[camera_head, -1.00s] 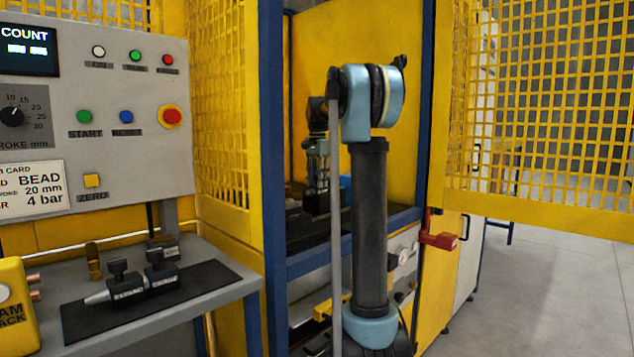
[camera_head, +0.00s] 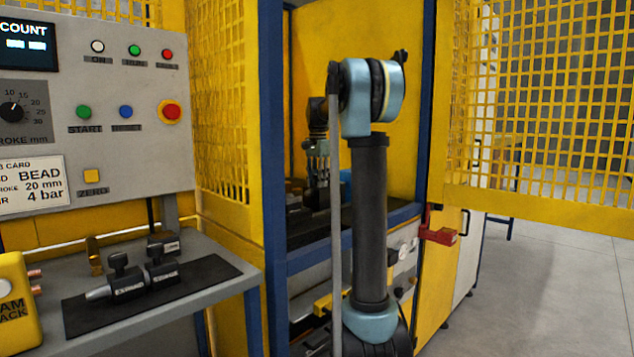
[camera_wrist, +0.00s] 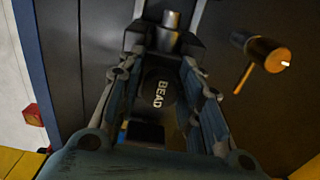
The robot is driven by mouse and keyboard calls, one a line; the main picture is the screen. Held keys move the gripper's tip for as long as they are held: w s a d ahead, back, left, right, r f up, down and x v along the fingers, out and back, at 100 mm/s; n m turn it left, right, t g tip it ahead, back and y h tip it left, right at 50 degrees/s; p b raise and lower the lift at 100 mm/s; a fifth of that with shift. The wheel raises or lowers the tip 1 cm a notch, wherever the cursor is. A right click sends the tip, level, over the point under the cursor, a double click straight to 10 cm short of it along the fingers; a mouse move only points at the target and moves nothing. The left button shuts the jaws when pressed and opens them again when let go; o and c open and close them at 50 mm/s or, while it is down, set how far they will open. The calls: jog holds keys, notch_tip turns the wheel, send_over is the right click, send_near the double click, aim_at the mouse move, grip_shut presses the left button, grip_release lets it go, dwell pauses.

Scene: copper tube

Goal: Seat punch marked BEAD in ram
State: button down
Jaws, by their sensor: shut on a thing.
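The punch marked BEAD (camera_wrist: 158,92) is between my gripper's fingers in the wrist view, its dark round face and white lettering toward the camera. My gripper (camera_wrist: 158,64) is shut on it. A dark block with a grey cylindrical part (camera_wrist: 167,22) lies just beyond the fingertips; I cannot tell whether this is the ram or whether the punch touches it. In the head view my gripper (camera_head: 318,168) is inside the yellow press enclosure, partly hidden behind my arm, and the punch cannot be made out there.
A brass-coloured piece with a stem (camera_wrist: 262,62) is right of the gripper. Punches marked EXPAND (camera_head: 127,283) and, less legibly, another (camera_head: 162,268) lie on a black mat (camera_head: 205,277). A blue post (camera_head: 273,160) and open mesh door (camera_head: 545,110) flank the enclosure opening.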

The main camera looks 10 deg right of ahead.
jog(key=c, duration=1.1)
grip_release()
jog(key=shift+o, duration=0.2)
notch_tip(320, 180, up, 12)
